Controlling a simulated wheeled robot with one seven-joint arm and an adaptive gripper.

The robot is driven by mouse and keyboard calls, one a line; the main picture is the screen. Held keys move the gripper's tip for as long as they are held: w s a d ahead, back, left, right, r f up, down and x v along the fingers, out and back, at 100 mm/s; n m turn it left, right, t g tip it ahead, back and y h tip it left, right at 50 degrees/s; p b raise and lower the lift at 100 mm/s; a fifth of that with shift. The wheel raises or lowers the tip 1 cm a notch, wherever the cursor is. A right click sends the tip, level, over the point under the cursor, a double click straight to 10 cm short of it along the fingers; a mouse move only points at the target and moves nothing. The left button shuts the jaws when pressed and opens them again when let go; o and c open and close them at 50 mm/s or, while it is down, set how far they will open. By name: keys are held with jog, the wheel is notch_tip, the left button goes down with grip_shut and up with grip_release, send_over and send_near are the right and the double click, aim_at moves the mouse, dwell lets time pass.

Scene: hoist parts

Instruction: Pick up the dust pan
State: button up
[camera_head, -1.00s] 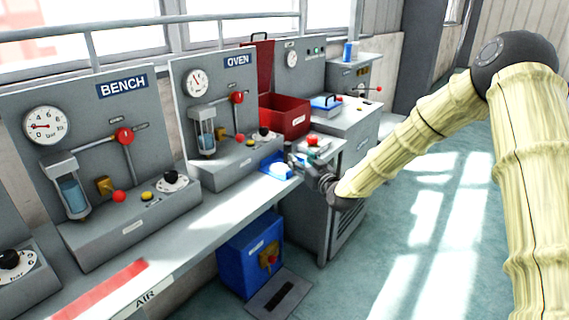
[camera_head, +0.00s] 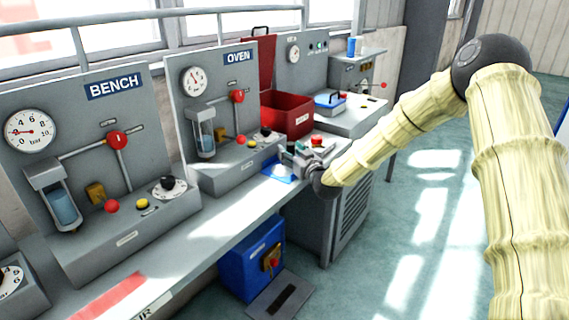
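A small flat blue thing (camera_head: 279,172), which looks like the dust pan, lies on the light bench top in front of the OVEN panel. It is partly hidden by my gripper, and its full shape is too small to make out. My gripper (camera_head: 291,160) is just above and to the right of it, pointing left over the bench. I cannot tell whether it touches the blue thing. The fingers are small and partly hidden, so their opening does not show.
The OVEN panel (camera_head: 205,95) with red knobs stands close behind my gripper. An open red box (camera_head: 288,118) and a blue thing with a dark handle (camera_head: 329,102) are farther back. A blue box (camera_head: 250,262) is below the bench. Floor on the right is clear.

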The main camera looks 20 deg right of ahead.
aim_at(292, 145)
grip_shut()
dwell(0.3)
jog(key=shift+r, duration=1.8)
jog(key=s+r, duration=0.1)
jog(key=s, duration=1.5)
jog(key=shift+d+r+b, duration=0.25)
jog(key=shift+d+b, duration=0.1)
jog(key=shift+b, duration=0.05)
